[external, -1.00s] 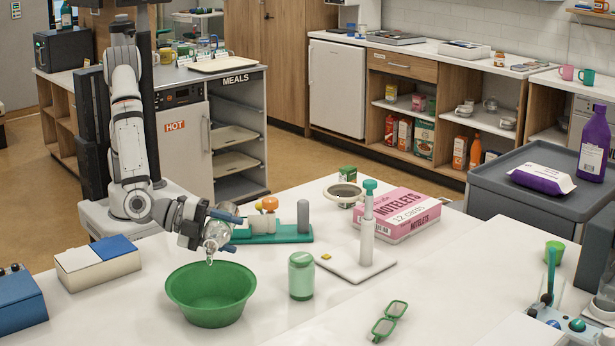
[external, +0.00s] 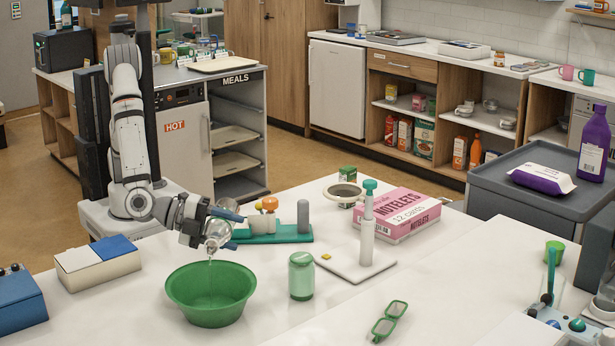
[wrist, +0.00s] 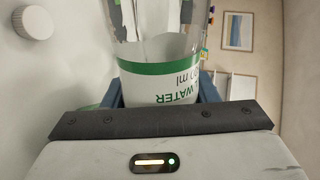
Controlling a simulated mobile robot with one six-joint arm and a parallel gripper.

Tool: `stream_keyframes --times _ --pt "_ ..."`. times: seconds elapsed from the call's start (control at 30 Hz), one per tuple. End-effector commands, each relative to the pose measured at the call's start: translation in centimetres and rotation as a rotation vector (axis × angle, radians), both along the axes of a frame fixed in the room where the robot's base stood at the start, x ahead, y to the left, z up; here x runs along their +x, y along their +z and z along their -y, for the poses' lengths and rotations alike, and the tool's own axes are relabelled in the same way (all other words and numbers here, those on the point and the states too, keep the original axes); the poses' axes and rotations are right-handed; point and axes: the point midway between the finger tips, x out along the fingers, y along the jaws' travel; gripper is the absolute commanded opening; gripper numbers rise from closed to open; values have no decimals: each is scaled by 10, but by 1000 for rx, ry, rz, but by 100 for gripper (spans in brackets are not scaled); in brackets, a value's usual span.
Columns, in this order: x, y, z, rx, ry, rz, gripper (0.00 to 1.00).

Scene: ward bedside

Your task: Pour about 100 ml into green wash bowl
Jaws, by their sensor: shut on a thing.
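The green wash bowl (external: 210,292) stands on the white table in the external view. My gripper (external: 222,225) is shut on a clear bottle (external: 217,234), tipped neck-down above the bowl. A thin stream of water runs from its mouth towards the bowl. In the wrist view the bottle (wrist: 160,82) shows a white label with green bands, reading "WATER" upside down, between the blue fingers. The water level inside the bowl is hidden by its wall.
A green jar (external: 301,276) stands just right of the bowl. A teal rack (external: 272,235) stands behind. A white and blue box (external: 97,268) sits left.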

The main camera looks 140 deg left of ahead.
Motion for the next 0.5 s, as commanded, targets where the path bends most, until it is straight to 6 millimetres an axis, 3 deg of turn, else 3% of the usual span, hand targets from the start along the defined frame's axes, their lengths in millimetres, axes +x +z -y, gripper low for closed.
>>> stream_keyframes --times 0.5 --pt "0 1 0 17 0 -16 22"
